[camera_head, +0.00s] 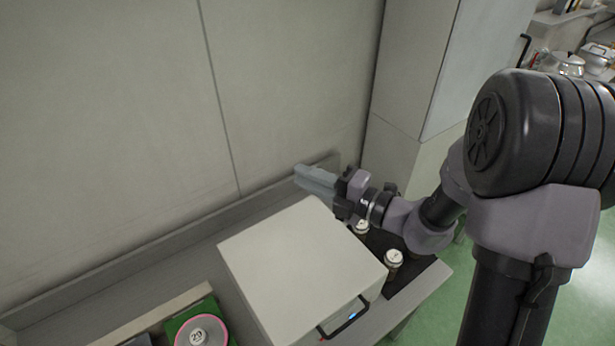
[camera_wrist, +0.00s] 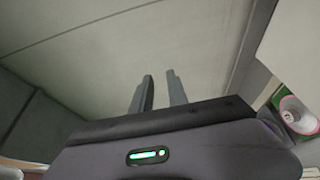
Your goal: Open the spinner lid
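The spinner (camera_head: 300,262) is a pale box with a flat top on the bench in the head view. Its lid looks shut. A black bar handle (camera_head: 345,320) is on its front edge, with a small blue light beside it. My gripper (camera_head: 312,180) is behind the spinner's far edge, near the wall, with its grey fingers pointing left. In the wrist view my fingers (camera_wrist: 160,85) stand apart with only wall showing between them. The gripper is empty and away from the handle, which is not visible in the wrist view.
Two small gauges (camera_head: 393,258) stand on a dark plate right of the spinner, under my forearm. A green block with a pink-rimmed round piece marked 29 (camera_head: 203,333) lies to the left. The wall (camera_head: 120,110) is close behind. Bench left of the spinner is partly clear.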

